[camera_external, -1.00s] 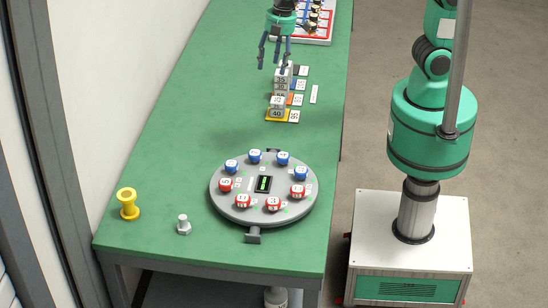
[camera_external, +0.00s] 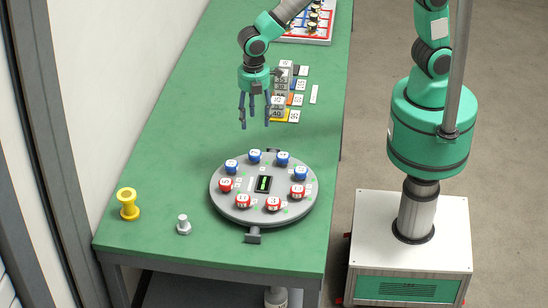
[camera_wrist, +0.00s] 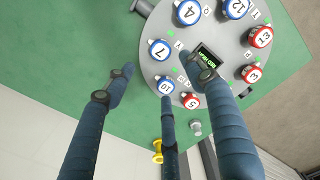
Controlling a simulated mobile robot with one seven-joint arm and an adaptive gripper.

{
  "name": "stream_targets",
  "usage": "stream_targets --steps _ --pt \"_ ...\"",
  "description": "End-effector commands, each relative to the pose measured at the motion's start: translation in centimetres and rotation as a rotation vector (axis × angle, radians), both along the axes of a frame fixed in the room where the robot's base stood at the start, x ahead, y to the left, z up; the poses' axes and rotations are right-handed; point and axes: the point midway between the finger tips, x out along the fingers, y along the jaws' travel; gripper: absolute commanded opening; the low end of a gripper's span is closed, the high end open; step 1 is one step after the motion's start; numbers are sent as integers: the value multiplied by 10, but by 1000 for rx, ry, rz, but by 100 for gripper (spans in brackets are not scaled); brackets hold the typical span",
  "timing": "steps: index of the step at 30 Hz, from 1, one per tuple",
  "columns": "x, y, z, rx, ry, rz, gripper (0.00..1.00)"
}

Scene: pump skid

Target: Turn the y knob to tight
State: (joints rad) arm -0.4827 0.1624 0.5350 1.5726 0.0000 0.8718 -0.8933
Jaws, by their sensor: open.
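A round grey disk (camera_external: 262,215) on the green table carries a ring of numbered blue and red knobs around a small dark display (camera_external: 263,184). In the wrist view the blue knobs 7 (camera_wrist: 160,50), 10 (camera_wrist: 166,86) and 4 (camera_wrist: 187,12) and a red knob 5 (camera_wrist: 190,101) show. Small letter tags sit beside the knobs; I cannot surely read which is y. My gripper (camera_external: 255,122) is open and empty, fingers pointing down, above the table just beyond the disk's far edge. In the wrist view a finger partly covers the disk near knob 10.
A yellow spool (camera_external: 128,204) and a grey bolt (camera_external: 183,225) stand left of the disk. Stacked numbered blocks (camera_external: 277,108) and coloured cards stand right of and behind my gripper. A red-edged white tray (camera_external: 305,28) lies at the back. The table left of my gripper is clear.

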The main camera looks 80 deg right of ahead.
Motion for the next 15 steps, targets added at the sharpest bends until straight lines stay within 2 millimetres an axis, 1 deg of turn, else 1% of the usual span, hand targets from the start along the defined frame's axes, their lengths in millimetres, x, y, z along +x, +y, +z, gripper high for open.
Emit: stream_targets --steps 4,8,11,15 --pt "0 0 -2 0 0 -1 55" --pt "0 0 -8 -1 1 -1 55" --pt "0 0 -16 -1 1 -1 55" --pt "-1 -1 -34 -2 2 -1 55"
